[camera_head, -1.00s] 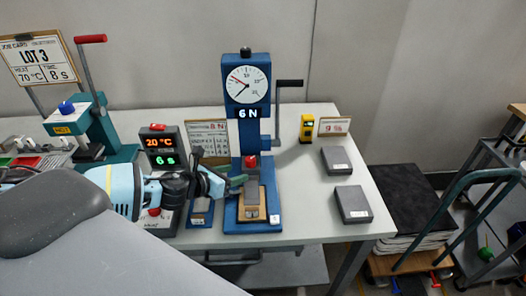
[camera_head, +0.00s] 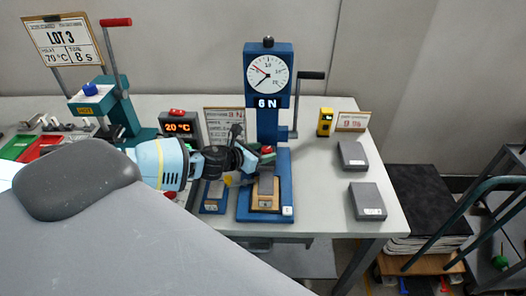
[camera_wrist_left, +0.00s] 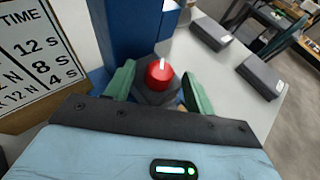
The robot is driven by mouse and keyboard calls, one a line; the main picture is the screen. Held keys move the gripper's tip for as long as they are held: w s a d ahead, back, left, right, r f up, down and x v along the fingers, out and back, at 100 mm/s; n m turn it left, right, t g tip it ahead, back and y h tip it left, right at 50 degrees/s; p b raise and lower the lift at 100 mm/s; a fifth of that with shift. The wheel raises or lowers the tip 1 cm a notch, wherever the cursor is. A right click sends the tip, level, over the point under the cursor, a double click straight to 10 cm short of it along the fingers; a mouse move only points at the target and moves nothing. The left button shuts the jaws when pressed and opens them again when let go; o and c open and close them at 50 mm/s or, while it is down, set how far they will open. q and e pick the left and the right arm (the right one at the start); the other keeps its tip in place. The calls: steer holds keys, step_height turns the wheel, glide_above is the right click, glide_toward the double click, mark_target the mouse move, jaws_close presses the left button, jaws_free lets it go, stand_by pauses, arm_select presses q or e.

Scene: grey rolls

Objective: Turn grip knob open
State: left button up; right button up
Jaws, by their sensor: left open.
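The grip knob is a red round knob with a pale mark on top (camera_wrist_left: 159,73), on a dark block low on the blue test stand (camera_head: 267,120). In the head view only a bit of the red knob (camera_head: 266,150) shows behind my gripper. My left gripper (camera_head: 261,161) is at the knob from the left. In the left wrist view its green fingers (camera_wrist_left: 158,90) are apart, one on each side of the knob, with gaps visible. Whether a finger touches the knob I cannot tell. My right gripper is not in view.
A dial gauge (camera_head: 267,74) reading "6 N" tops the stand; its black crank handle (camera_head: 311,75) sticks out right. A temperature display (camera_head: 180,127) stands left. A yellow device (camera_head: 325,122) and two grey blocks (camera_head: 353,156) (camera_head: 367,201) lie right.

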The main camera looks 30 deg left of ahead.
arm_select(q)
steer(key=shift+w+d+f, duration=0.1)
steer(key=shift+w+f, duration=0.05)
steer(key=shift+w, duration=0.25)
steer(key=c, duration=1)
